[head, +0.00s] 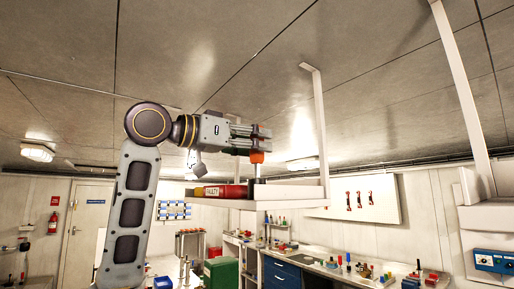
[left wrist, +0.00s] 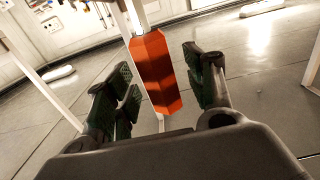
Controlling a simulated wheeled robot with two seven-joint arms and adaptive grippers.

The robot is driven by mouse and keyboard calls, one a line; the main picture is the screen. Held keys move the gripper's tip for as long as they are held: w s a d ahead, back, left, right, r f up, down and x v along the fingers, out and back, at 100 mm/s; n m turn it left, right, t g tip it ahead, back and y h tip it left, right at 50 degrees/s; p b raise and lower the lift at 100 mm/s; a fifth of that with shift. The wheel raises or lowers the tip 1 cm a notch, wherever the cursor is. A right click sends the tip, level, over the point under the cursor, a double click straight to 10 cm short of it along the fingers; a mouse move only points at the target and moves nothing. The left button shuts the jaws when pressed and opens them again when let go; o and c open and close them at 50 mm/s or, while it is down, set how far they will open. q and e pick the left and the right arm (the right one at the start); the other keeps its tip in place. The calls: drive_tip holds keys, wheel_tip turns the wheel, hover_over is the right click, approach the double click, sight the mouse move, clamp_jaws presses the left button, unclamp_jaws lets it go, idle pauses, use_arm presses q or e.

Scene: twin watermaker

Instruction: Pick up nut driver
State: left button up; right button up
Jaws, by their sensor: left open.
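The nut driver, by its orange faceted handle (head: 257,157), shows in the head view just below my left fingertips, over the hanging shelf. In the left wrist view the orange handle (left wrist: 155,72) stands between my two finger pads, with gaps on both sides. My left gripper (head: 258,139) is open and points right in the head view. It also shows in the left wrist view (left wrist: 162,88) with its fingers spread. The driver's lower part is hard to make out. My right gripper is not in view.
A white hanging shelf (head: 290,192) carries a red box (head: 222,191) left of the handle. Its white upright post (head: 322,125) rises to the right. Below are a workbench (head: 340,269) with several small items and a green bin (head: 220,273). A ceiling lamp (head: 37,152) hangs at left.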

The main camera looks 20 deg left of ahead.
use_arm(q)
drive_tip(key=shift+w+d, duration=0.4)
drive_tip(key=shift+w, duration=0.1)
drive_tip(key=shift+c, duration=0.2)
clamp_jaws()
